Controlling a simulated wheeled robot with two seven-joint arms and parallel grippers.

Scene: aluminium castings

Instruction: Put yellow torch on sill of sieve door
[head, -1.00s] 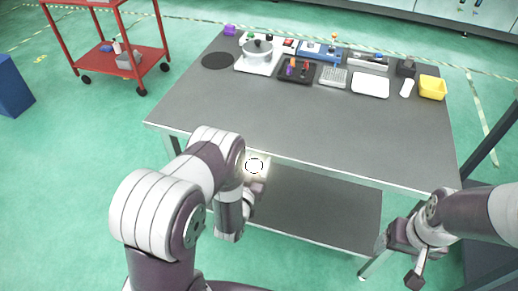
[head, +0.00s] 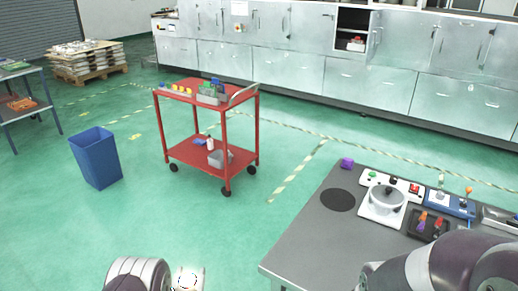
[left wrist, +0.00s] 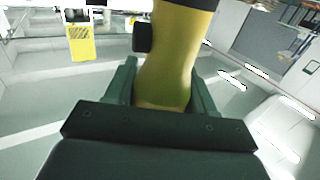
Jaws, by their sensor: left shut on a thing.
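The yellow torch (left wrist: 172,60) fills the middle of the left wrist view, with a black button on its side and a dark band at its upper end. My left gripper (left wrist: 165,85) is shut around it, one dark finger on each side. The torch is not clearly visible in the head view, where only part of my left arm shows at the bottom left beside a bright patch. My right gripper is out of view. A cupboard compartment (head: 352,28) stands open in the back wall units, with a red item inside. I cannot tell which door is the sieve door.
A red trolley (head: 190,95) and a blue bin (head: 96,158) stand on the green floor. Open floor lies between trolley and table.

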